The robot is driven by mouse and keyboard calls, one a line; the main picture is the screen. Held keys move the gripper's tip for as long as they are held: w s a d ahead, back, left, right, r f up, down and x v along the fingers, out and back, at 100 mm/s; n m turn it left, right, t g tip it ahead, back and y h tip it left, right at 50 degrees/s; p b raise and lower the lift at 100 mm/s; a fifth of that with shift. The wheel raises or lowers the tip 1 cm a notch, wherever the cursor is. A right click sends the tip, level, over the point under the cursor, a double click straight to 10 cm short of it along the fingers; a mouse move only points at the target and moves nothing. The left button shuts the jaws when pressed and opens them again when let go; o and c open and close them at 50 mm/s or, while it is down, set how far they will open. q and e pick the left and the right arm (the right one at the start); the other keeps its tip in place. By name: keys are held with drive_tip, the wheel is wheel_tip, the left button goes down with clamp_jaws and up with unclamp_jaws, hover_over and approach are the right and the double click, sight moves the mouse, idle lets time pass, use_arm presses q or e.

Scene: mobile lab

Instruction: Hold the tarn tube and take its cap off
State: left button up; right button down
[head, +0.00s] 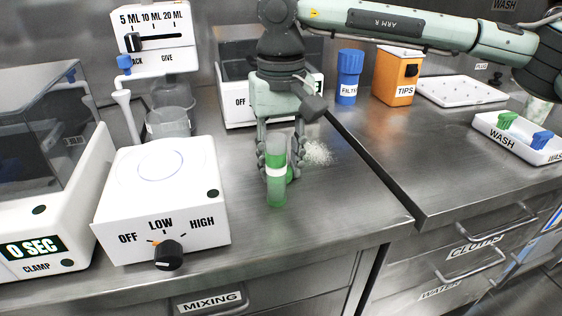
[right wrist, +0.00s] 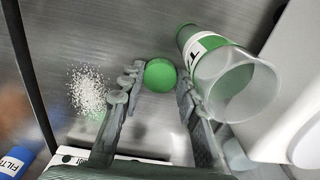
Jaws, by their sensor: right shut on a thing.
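The tarn tube (head: 277,195) is a clear tube with green in its lower part and a white label band. It looks upright on the steel counter, just in front of my right gripper (head: 280,155). In the right wrist view the tube (right wrist: 232,85) has an open clear mouth and sits outside the right-hand finger. A round green cap (right wrist: 160,75) is between the fingertips of my right gripper (right wrist: 158,82), which is shut on it. In the head view the cap (head: 290,174) is partly hidden behind the tube. My left gripper is not in view.
White granules (head: 318,153) lie on the counter beside the gripper. A white mixer (head: 165,195) with a LOW/HIGH knob stands left of the tube. A FILTER bottle (head: 347,80), an orange TIPS box (head: 397,78) and a WASH tray (head: 505,145) are to the right. The front counter is clear.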

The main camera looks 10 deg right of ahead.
drive_tip(key=shift+f, duration=0.2)
drive_tip(key=c, duration=1.1)
unclamp_jaws()
drive_tip(key=shift+r, duration=0.1)
